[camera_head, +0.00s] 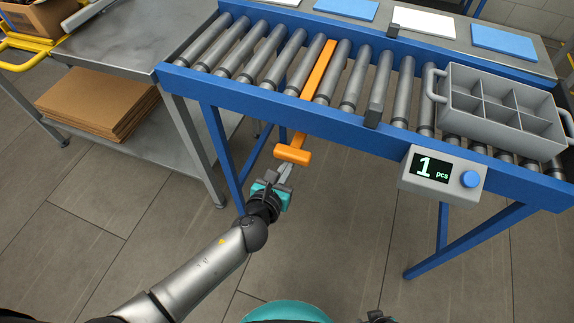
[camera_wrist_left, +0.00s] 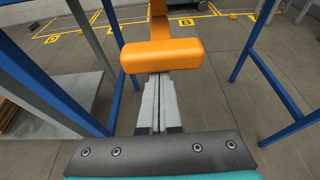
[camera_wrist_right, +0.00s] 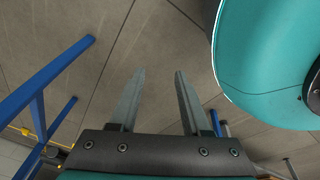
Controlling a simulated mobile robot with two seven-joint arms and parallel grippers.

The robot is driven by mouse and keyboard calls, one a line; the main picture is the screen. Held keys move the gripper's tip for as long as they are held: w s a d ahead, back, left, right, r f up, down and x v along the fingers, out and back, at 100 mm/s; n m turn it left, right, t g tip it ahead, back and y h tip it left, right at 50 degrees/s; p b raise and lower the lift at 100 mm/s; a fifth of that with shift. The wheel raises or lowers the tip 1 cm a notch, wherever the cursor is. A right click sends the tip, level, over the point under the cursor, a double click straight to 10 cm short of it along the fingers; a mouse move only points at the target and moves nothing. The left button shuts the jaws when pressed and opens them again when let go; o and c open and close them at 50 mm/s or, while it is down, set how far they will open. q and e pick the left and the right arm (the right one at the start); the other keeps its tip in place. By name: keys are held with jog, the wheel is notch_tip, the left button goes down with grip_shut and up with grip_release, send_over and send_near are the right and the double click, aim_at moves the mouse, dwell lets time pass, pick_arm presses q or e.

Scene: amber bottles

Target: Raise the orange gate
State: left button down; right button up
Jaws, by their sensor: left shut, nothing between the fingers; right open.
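The orange gate (camera_head: 319,70) is a long narrow bar lying between the rollers, across the conveyor. Its orange lever with a thick cross handle (camera_head: 292,154) sticks out below the front blue rail. The handle (camera_wrist_left: 162,55) also shows large in the left wrist view. My left gripper (camera_head: 287,170) is shut and empty, its fingertips right at the underside of the handle; whether they touch it I cannot tell. In the left wrist view the closed fingers (camera_wrist_left: 158,88) end under the handle's lower edge. My right gripper (camera_wrist_right: 152,72) is open and empty, over the floor.
A grey divided crate (camera_head: 500,107) sits on the rollers at the right. A counter box (camera_head: 443,174) reading 1 pcs hangs on the front rail. Blue legs (camera_head: 222,150) stand left of the handle. A metal table (camera_head: 130,50) stands at the left. Floor before the conveyor is clear.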

pick_arm(q)
notch_tip(320, 180, up, 4)
jog(key=p, duration=0.4)
jog(key=shift+r, duration=0.25)
jog(key=shift+w+r+p, duration=0.15)
jog(key=shift+r+p, duration=0.1)
jog(key=shift+p, duration=0.15)
pick_arm(e)
jog(key=s+a+r, duration=0.1)
jog(key=s+r, duration=0.2)
jog(key=s, duration=0.3)
jog(key=shift+s+a+r+g, duration=0.15)
jog(key=shift+a+g, duration=0.05)
jog(key=shift+g, duration=0.2)
pick_arm(q)
jog(key=shift+r, duration=0.1)
jog(key=p, duration=0.3)
send_near(287, 153)
jog(key=r+v, duration=0.1)
jog(key=v, duration=0.6)
jog(key=shift+d+f, duration=0.1)
jog(key=shift+d, duration=0.1)
pick_arm(e)
jog(key=shift+g+y, duration=0.3)
jog(key=s+a+r, duration=0.2)
jog(key=shift+s+a+r, duration=0.15)
jog(key=shift+s+r, duration=0.15)
jog(key=shift+s, duration=0.1)
